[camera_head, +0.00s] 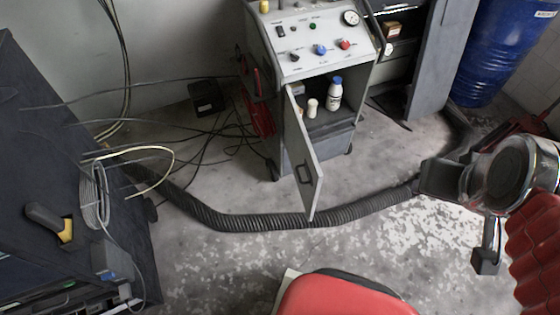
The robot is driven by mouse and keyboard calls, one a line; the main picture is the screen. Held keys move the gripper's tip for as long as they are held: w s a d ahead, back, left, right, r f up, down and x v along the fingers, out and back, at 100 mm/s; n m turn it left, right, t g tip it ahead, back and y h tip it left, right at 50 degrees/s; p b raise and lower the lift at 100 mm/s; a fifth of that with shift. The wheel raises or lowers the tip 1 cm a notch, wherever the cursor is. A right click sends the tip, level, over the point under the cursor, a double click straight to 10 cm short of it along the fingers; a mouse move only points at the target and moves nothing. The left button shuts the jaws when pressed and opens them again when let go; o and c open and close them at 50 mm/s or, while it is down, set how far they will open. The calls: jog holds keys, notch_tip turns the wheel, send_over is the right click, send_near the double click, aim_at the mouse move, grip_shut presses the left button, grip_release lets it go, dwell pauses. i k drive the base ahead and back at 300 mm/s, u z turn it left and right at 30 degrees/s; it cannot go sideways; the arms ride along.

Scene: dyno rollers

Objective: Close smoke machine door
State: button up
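The smoke machine (315,45) is a light grey cabinet with a sloped control panel. Its door (302,155) is hinged at the left of the front opening and swung wide open towards me, with a dark handle on its face. The compartment behind it shows a white bottle with a blue cap (334,95) and a small white bottle (312,107). My gripper (459,222) is at the right, well apart from the door. Its two dark fingers appear spread, with nothing seen between them.
A ribbed black hose (270,220) lies across the floor beneath the door's lower end. A red rounded surface (340,297) is at the bottom. A dark cart (60,150) with cables stands at left. A blue barrel (505,45) and dark cabinet (435,65) stand at back right.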

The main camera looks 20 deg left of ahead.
aim_at(308, 174)
jog(key=u, duration=0.9)
jog(key=i, duration=1)
jog(key=z, duration=0.4)
jog(key=k, duration=1.15)
jog(key=u, duration=0.05)
